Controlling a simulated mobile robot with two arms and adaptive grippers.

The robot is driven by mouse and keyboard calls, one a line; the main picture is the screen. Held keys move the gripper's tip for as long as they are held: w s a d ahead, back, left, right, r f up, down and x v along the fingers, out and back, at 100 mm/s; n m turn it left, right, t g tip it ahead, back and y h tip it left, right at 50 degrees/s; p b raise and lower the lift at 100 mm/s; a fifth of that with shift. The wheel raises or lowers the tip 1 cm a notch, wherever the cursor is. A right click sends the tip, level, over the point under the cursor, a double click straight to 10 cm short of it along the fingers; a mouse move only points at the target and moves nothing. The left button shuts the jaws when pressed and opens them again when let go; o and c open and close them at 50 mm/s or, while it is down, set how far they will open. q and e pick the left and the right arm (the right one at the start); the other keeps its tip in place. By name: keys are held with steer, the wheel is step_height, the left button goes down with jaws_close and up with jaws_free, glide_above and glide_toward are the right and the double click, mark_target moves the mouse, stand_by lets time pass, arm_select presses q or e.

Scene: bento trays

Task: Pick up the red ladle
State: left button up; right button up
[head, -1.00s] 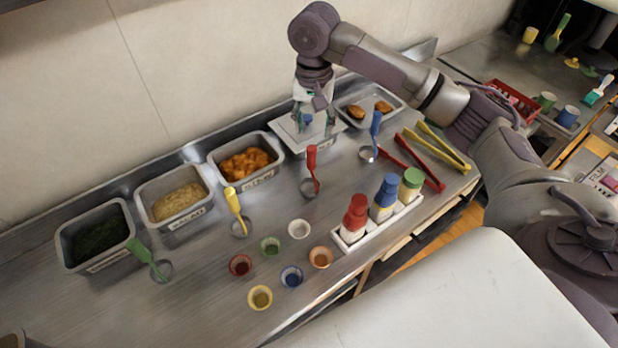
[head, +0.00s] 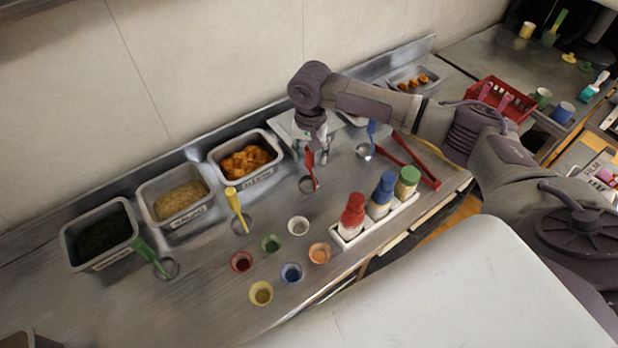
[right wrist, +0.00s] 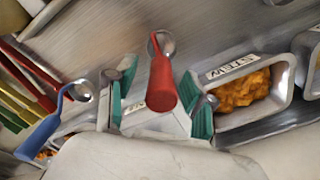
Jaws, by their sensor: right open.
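The red ladle (head: 310,167) stands on the steel counter in front of the lidded tray, its red handle upright. In the right wrist view the ladle's handle (right wrist: 161,85) points toward the camera and appears between the fingers. My right gripper (head: 310,155) is open, at the top of the handle. The right wrist view shows its teal fingertips (right wrist: 160,98) apart on either side of the handle; I cannot tell whether they touch it. My left gripper is not in view.
The blue ladle (head: 371,135) stands just right of the red one, with red tongs (head: 415,160) beyond. The yellow ladle (head: 237,207) is to the left. Food trays line the wall, including one with orange pieces (head: 213,160). Bottles (head: 352,212) and small cups are in front.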

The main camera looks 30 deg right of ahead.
jaws_close()
stand_by(0.4)
